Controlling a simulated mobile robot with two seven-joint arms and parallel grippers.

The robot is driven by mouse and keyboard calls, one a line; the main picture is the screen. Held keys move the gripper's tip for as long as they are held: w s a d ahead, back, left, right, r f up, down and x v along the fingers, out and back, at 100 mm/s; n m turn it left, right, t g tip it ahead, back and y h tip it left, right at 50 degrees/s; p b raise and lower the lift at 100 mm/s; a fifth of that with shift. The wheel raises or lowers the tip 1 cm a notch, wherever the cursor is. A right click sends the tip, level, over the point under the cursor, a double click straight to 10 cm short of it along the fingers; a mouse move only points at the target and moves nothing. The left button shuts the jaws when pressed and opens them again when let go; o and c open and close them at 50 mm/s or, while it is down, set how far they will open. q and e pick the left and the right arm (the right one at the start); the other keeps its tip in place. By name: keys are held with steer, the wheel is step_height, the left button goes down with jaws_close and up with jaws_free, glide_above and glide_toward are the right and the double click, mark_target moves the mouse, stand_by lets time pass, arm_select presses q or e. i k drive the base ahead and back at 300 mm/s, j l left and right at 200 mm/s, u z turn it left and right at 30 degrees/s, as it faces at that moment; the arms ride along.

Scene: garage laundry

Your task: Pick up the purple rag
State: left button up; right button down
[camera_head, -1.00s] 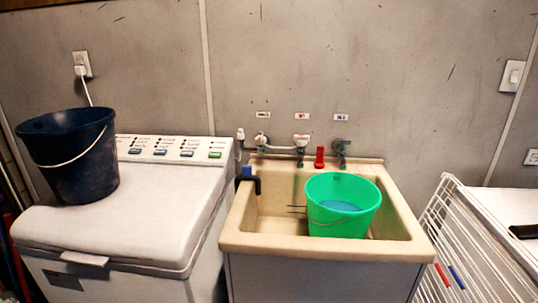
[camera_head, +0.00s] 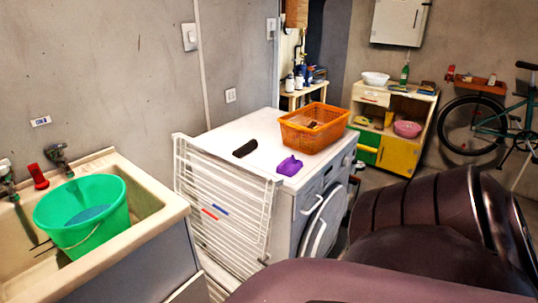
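The purple rag (camera_head: 289,166) lies crumpled on top of the white washing machine (camera_head: 246,134), near its front edge. It is in front of an orange basket (camera_head: 315,127) and to the right of a dark flat object (camera_head: 245,148). Parts of my own arm fill the lower right of the view, but neither gripper shows. Nothing covers the rag.
A white folding rack (camera_head: 225,200) with pegs leans at the machine's left side. A green bucket (camera_head: 82,217) sits in the beige sink (camera_head: 169,205) at left. The machine's round door (camera_head: 325,222) hangs open at its front. A yellow cabinet (camera_head: 402,148) and a bicycle (camera_head: 480,125) stand behind.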

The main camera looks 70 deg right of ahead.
mark_target(290, 166)
steer(key=z, duration=2.2)
